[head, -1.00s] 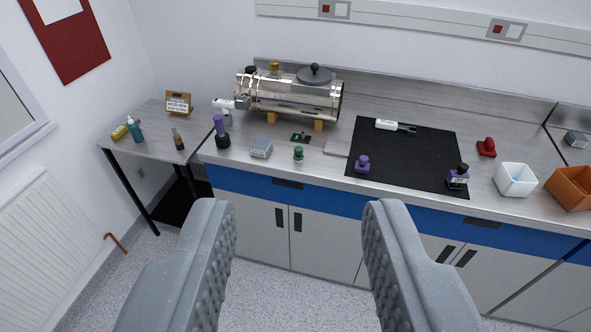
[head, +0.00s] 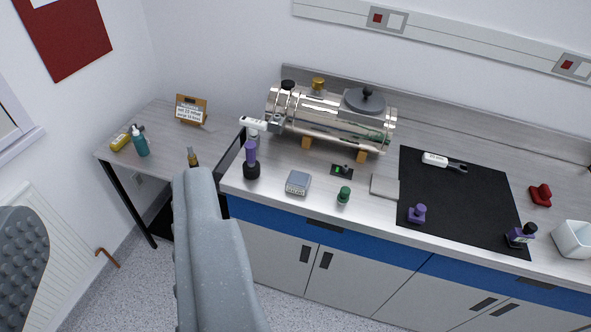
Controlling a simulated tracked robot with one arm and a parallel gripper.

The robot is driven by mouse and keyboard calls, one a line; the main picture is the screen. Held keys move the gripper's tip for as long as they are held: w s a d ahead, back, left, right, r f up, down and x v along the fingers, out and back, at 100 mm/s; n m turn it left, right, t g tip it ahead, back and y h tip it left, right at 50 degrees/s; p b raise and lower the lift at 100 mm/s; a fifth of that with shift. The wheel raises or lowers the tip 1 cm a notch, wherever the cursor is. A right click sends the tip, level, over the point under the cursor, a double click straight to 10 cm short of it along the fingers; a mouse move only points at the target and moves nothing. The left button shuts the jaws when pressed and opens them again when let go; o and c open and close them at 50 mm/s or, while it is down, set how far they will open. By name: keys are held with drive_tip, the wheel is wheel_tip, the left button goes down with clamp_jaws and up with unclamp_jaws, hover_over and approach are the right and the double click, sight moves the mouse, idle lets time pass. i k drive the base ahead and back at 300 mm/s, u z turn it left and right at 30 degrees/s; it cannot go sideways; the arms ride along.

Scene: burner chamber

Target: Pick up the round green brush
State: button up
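The round green brush (head: 344,195) looks like a small dark green knob-shaped thing. The left finger is cut off by the picture's edge. The right finger hides part of the side table's front and the cabinet's left end.
A shiny metal cylinder (head: 330,115) on wooden blocks stands behind the brush. A purple-topped tool (head: 251,160) and the grey box (head: 298,182) are left of it. The grey plate (head: 385,186) and a black mat (head: 460,190) with a purple stamp-like piece (head: 417,213) lie right.

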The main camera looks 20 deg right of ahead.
sight(342, 198)
drive_tip(key=z, duration=0.1)
drive_tip(key=i, duration=1.25)
drive_tip(key=z, duration=0.6)
